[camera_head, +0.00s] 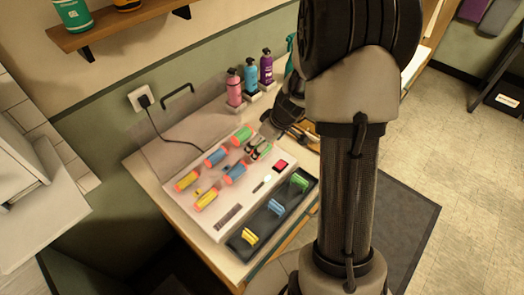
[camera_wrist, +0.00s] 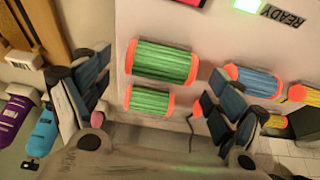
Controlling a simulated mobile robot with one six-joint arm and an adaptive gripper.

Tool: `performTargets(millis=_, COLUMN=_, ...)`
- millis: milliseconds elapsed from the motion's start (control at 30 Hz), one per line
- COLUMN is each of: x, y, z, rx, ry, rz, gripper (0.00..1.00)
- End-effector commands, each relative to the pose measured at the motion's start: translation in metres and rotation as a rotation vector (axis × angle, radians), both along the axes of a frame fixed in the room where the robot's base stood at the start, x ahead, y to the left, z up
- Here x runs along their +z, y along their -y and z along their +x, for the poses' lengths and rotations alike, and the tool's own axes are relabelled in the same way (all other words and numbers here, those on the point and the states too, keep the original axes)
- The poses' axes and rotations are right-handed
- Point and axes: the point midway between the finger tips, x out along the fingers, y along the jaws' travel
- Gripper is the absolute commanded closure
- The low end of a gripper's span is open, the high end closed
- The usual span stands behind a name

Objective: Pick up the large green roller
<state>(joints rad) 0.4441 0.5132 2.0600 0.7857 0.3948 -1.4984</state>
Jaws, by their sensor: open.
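The large green roller (camera_wrist: 163,62), with orange ends, lies on the white roller base in the wrist view. A smaller green roller (camera_wrist: 150,100) lies beside it. My gripper (camera_wrist: 157,85) is open and empty, with one finger left of the green rollers and one right, above the base. In the head view my gripper (camera_head: 258,149) is over the far end of the base and partly hides the large green roller. The smaller green roller (camera_head: 242,135) shows just behind it. I cannot tell the height of the fingertips above the roller.
Blue rollers (camera_head: 215,157) and yellow rollers (camera_head: 187,180) lie close by on the white base (camera_head: 182,202). A dark tray (camera_head: 268,231) holds coloured clips along the front. Pink, blue and purple bottles (camera_head: 250,77) stand at the back. A cord runs to a wall socket (camera_head: 142,98).

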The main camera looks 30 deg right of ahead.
Motion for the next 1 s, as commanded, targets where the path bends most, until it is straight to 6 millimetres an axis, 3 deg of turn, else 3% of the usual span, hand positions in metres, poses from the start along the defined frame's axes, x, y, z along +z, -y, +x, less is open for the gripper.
performTargets(millis=133, x=-0.0161, y=-0.0025, z=0.0069, rx=0.002, ry=0.001, rz=0.0, gripper=0.13)
performTargets(millis=400, x=-0.0168, y=-0.0025, z=0.0079, rx=0.001, ry=0.001, rz=-0.001, gripper=0.13)
performTargets(millis=1000, x=-0.0168, y=-0.0026, z=0.0076, rx=0.001, ry=0.001, rz=-0.001, gripper=0.53)
